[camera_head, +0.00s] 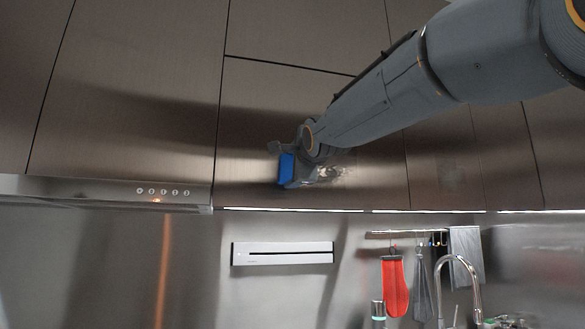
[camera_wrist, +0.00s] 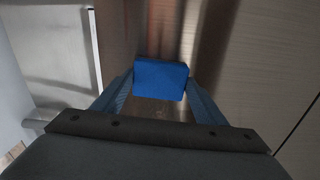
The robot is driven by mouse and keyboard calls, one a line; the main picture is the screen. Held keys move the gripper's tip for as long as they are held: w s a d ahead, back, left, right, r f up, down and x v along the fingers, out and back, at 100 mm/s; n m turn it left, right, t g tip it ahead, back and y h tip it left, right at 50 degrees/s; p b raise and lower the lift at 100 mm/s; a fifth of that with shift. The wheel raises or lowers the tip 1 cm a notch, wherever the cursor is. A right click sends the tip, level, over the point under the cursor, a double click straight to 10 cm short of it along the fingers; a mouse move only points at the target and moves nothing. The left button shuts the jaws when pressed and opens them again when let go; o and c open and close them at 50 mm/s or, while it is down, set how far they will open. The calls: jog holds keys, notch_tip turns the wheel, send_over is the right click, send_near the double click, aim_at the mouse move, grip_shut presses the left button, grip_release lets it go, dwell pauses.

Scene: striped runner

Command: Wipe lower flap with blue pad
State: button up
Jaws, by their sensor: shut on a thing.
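The blue pad (camera_head: 287,168) is in my gripper (camera_head: 292,182), up against the lower cabinet flap (camera_head: 255,120) in the head view. In the wrist view the blue pad (camera_wrist: 161,79) sits between the two fingers of my gripper (camera_wrist: 160,88), which are shut on it. The pad's far face is hidden, so I cannot tell whether it touches the flap. A cloudy, lighter smudged patch (camera_head: 338,172) shows on the flap just right of my gripper, partly hidden by it.
A range hood (camera_head: 100,192) with buttons juts out at left, below the cabinets. Under the flap are a white wall panel (camera_head: 282,253), a red mitt (camera_head: 395,287), hanging grey cloths (camera_head: 466,255) and a tap (camera_head: 460,270). An upper flap (camera_head: 300,35) is above.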

jog(key=shift+w, duration=0.2)
jog(key=p, duration=0.2)
jog(key=shift+w+d+r+p, duration=0.15)
jog(key=shift+d+p, duration=0.1)
jog(key=shift+p, duration=0.15)
jog(key=d+p, duration=0.1)
jog(key=p, duration=0.2)
jog(key=d+p, duration=0.1)
jog(key=p, duration=0.3)
jog(key=d+p, duration=0.1)
jog(key=p, duration=0.2)
jog(key=shift+w, duration=0.25)
